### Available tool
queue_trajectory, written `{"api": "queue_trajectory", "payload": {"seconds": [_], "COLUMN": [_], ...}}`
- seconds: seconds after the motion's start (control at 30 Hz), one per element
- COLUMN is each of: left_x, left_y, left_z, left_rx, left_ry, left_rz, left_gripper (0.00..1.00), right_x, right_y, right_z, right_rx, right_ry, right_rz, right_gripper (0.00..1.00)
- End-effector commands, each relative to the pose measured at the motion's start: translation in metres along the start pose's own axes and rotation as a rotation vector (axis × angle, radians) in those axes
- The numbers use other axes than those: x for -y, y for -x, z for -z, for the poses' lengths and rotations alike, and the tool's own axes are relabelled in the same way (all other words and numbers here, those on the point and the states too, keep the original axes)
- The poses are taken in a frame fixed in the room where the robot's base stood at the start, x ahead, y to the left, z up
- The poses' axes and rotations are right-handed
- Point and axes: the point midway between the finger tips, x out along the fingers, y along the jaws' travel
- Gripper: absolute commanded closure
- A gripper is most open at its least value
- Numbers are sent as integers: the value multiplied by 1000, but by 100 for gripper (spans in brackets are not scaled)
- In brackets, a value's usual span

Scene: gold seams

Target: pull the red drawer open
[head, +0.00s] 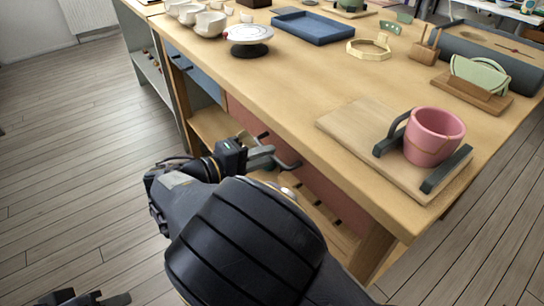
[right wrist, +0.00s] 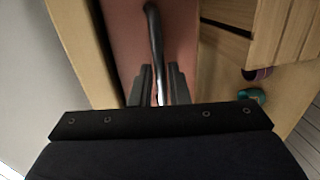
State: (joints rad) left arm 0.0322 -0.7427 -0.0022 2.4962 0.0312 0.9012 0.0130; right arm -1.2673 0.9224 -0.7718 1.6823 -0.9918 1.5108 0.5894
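The red drawer (head: 322,190) has a dull red front under the front edge of the wooden workbench. It looks flush with the bench; my arm hides part of it. Its dark bar handle (head: 287,164) shows beyond my right gripper (head: 262,150). In the right wrist view the red front (right wrist: 128,40) fills the upper middle, and the handle (right wrist: 155,40) runs down between the fingers of my right gripper (right wrist: 161,85). A narrow gap shows between the fingers, which look open around the handle. Dark parts of my left gripper (head: 92,298) show at the bottom left.
The workbench top (head: 270,90) overhangs the drawer. A blue drawer (head: 198,74) is left of the red one. A slatted shelf (head: 325,225) lies below. The floor at left is clear.

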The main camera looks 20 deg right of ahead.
Motion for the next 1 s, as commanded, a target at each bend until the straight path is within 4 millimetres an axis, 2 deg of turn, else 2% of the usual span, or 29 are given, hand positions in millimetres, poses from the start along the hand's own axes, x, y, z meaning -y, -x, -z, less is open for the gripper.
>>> {"api": "queue_trajectory", "payload": {"seconds": [0.1,0.23,0.47,0.5,0.6,0.63,1.0], "left_x": [2,3,3,3,3,3,2], "left_y": [-6,-7,-6,-6,-6,-6,-5], "left_z": [-3,-4,-3,-3,-3,-3,-3], "left_rx": [0,0,0,0,0,0,0], "left_ry": [0,0,0,0,0,0,0], "left_rz": [0,0,0,0,0,0,0], "left_gripper": [64,64,64,64,64,64,64], "right_x": [2,1,0,0,0,0,0], "right_y": [-15,-22,-23,-23,-23,-23,-21], "right_z": [0,0,0,0,0,0,0], "right_rx": [1,0,-1,-1,-1,0,-1], "right_ry": [0,0,0,0,0,0,1], "right_rz": [0,1,0,0,0,0,0], "right_gripper": [85,85,85,86,99,100,100]}}
